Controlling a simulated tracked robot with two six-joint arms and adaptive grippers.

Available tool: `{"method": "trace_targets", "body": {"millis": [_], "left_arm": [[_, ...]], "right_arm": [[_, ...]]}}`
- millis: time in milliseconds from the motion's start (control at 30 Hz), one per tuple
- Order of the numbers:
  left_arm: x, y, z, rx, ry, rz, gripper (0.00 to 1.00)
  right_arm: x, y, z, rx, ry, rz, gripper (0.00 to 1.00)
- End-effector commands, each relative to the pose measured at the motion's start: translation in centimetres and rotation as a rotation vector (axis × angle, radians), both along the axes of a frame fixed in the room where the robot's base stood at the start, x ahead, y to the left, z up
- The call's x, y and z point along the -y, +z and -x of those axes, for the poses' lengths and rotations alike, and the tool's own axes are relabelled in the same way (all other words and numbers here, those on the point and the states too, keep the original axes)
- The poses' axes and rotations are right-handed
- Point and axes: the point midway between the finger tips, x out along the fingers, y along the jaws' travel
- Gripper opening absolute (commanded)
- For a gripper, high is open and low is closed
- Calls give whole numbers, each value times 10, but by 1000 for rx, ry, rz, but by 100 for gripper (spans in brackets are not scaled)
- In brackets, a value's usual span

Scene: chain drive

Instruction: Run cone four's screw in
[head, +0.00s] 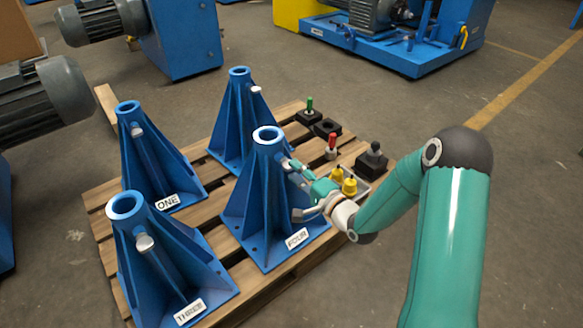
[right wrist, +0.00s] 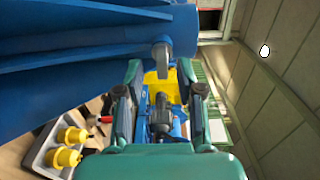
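Cone four (head: 262,190) is a blue ribbed stand with a ring top and a FOUR plate. Its pale metal screw (head: 287,162) sits at the upper right side below the ring, partly covered by my gripper. The right gripper (head: 298,172) is close against that side of the cone. In the right wrist view, the screw (right wrist: 161,52) points out from the blue wall in line with the gap between the two parted fingers (right wrist: 159,70). The fingers stand apart on either side; no contact with the screw shows. My left gripper is not in view.
Cones one (head: 150,165), three (head: 150,275) and an unlabelled-looking one (head: 232,130) share the wooden pallet (head: 93,197). Yellow parts (head: 349,186) in a tray and red, green and black handled items stand right of cone four. Blue machines are behind.

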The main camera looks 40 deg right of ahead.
Motion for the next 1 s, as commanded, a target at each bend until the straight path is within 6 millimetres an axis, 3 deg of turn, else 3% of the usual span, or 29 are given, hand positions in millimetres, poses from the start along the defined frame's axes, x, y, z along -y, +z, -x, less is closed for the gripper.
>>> {"method": "trace_targets", "body": {"millis": [200,400,600,1000], "left_arm": [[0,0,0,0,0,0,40],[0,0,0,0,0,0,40],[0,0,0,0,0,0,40],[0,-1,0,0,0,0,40]], "right_arm": [[5,-1,46,-4,-5,-2,38],[7,-2,77,-5,-4,-2,38],[7,-2,88,-3,-2,0,38],[7,-2,88,-3,-2,-1,38]]}}
